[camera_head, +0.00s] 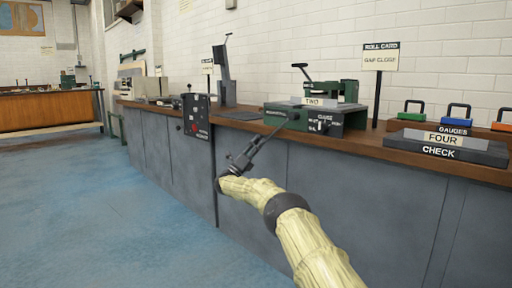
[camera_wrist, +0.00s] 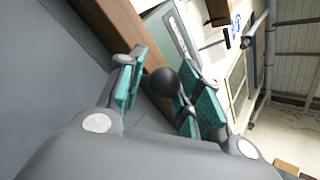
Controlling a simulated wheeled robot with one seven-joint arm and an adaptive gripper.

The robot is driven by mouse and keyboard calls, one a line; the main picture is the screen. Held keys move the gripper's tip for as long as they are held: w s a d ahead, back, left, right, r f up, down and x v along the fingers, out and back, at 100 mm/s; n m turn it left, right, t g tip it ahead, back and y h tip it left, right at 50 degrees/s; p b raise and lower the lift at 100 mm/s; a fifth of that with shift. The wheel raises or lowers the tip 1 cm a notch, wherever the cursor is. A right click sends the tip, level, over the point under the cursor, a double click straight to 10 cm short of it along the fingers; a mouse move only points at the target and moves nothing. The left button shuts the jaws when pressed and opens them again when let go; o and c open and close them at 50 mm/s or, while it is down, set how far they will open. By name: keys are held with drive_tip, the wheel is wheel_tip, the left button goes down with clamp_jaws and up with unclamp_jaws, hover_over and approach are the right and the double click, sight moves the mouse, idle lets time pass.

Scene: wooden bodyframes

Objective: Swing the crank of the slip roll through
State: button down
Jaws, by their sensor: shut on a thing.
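The slip roll (camera_head: 340,119) is a green machine with a "TWO" plate, standing on the wooden bench top at the middle right of the head view.
The bench top (camera_head: 400,150) runs along the white brick wall, with a grey front below. A "ROLL CARD" sign (camera_head: 381,57) stands behind the slip roll. A "FOUR" gauge block (camera_head: 447,145) is right; a black panel (camera_head: 197,116) is left. The blue floor is clear.

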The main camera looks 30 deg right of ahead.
drive_tip(key=shift+s+d+r+g, duration=0.1)
drive_tip(key=shift+d+r+g, duration=0.2)
drive_tip(key=shift+r, duration=0.1)
drive_tip(key=c, duration=1.1)
unclamp_jaws()
drive_tip(key=shift+a+r, duration=0.1)
drive_tip(key=shift+a+f, duration=0.2)
drive_tip(key=shift+f, duration=0.05)
drive_tip(key=shift+a+f, duration=0.15)
drive_tip(key=v, duration=1.1)
drive_tip(key=shift+a+f, duration=0.15)
drive_tip(key=shift+f, duration=0.15)
